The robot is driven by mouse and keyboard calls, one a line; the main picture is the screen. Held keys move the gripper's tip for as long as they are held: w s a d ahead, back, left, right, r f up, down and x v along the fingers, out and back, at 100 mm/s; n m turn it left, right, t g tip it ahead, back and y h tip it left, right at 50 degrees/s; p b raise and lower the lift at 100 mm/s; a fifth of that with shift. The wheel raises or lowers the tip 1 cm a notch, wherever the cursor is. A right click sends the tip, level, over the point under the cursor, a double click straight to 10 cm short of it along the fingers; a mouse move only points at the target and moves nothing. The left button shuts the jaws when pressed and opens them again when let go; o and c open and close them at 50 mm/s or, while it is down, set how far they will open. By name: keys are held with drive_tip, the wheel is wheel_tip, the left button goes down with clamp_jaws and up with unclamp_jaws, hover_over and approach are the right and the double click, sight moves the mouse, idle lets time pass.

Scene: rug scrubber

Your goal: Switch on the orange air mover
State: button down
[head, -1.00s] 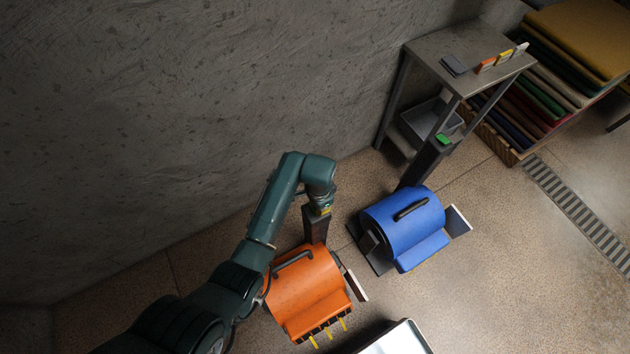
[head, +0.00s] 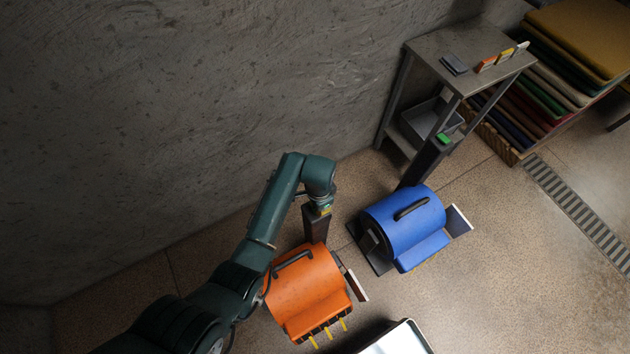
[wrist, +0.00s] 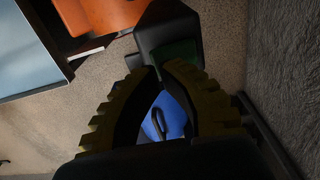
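The orange air mover (head: 305,290) stands on the floor at the lower middle of the head view, with a black handle on top. A dark post (head: 315,228) rises behind it. My gripper (head: 322,209) is at the top of this post, and the arm covers part of it. In the wrist view the post's dark head (wrist: 165,25) carries a dark green patch (wrist: 178,52). My gripper's fingertips (wrist: 160,68) are close together beside that patch, with nothing seen held between them. I cannot tell whether they touch it. The orange housing (wrist: 105,14) shows at the top.
A blue air mover (head: 403,225) stands to the right, its post topped by a bright green piece (head: 443,139). A metal table (head: 430,48) stands against the wall behind. A pale-topped object (head: 397,340) is at the front. Floor on the right is open around a drain grate (head: 580,212).

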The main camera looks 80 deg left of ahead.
drive_tip(key=shift+f+b, duration=0.95)
drive_tip(key=shift+f, duration=0.55)
idle(0.4)
drive_tip(key=shift+r, duration=0.15)
wheel_tip(320, 180, up, 7)
drive_tip(key=p, duration=0.8)
idle(0.3)
